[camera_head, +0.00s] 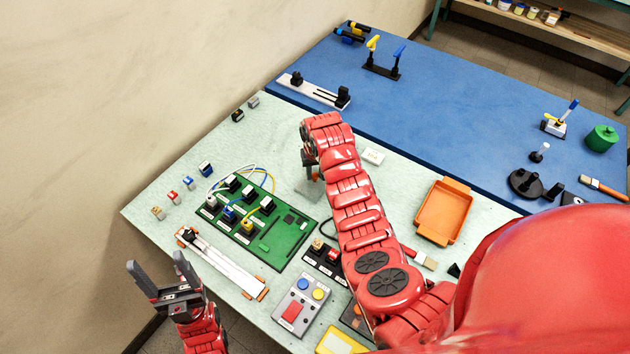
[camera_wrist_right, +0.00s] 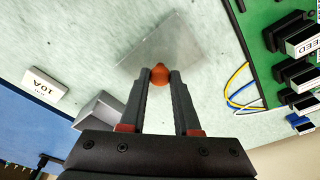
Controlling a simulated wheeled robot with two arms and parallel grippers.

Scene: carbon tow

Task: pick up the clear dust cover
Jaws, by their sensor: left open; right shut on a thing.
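The clear dust cover (camera_wrist_right: 185,52) is a see-through box with an orange knob (camera_wrist_right: 159,74). In the right wrist view my right gripper (camera_wrist_right: 160,82) has its two fingers closed on that knob. In the head view the cover (camera_head: 308,187) is a faint pale shape below my right gripper (camera_head: 313,175), partly hidden by the red arm. I cannot tell whether the cover touches the mat or hangs just above it. My left gripper (camera_head: 158,265) is open and empty, off the table's near left edge.
A green circuit board (camera_head: 285,240) with plugs and wires lies left of the cover. A white label block (camera_head: 373,156) is right of it. An orange tray (camera_head: 443,211) sits to the right. A grey control box (camera_head: 302,304) stands in front. The mat behind the board is mostly bare.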

